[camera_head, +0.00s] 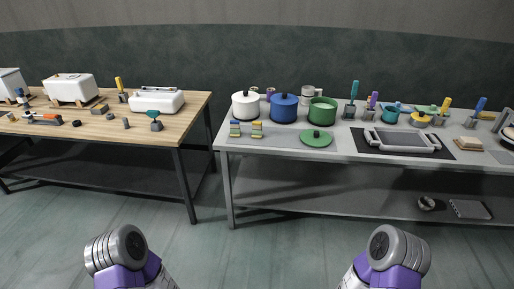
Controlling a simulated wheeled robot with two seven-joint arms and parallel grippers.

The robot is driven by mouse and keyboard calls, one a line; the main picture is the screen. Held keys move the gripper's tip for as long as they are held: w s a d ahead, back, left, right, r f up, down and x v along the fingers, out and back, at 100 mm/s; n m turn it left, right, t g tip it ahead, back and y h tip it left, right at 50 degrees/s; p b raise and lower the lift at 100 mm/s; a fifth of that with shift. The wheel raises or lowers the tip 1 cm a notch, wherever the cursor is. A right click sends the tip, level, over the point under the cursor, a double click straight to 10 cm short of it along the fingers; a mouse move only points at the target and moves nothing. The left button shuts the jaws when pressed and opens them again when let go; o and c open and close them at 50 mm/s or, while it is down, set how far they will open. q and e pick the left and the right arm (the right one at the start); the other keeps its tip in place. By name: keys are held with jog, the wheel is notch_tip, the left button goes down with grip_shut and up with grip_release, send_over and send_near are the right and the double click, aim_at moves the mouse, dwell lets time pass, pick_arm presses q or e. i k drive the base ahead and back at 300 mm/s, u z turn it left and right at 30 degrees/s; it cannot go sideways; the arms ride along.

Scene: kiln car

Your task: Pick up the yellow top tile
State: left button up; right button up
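Two small stacks of coloured tiles stand on a grey mat at the left front of the grey table. The right stack (257,130) seems to have a yellow tile (257,123) on top. The left stack (235,130) also shows yellowish and blue layers, too small to tell apart well. Nothing of mine touches either stack. Only grey and purple rounded parts of my two arms show at the bottom edge. Neither gripper is in view.
White (245,105), blue (284,108) and green (322,111) pots stand behind the stacks. A green lid (316,138) lies to their right, then a grey tray (402,141). A wooden table (190,110) stands left. The floor ahead is clear.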

aim_at(257, 133)
jog(key=u, duration=1.4)
jog(key=i, duration=1.6)
jog(key=z, duration=0.75)
jog(key=i, duration=1)
jog(key=z, duration=0.95)
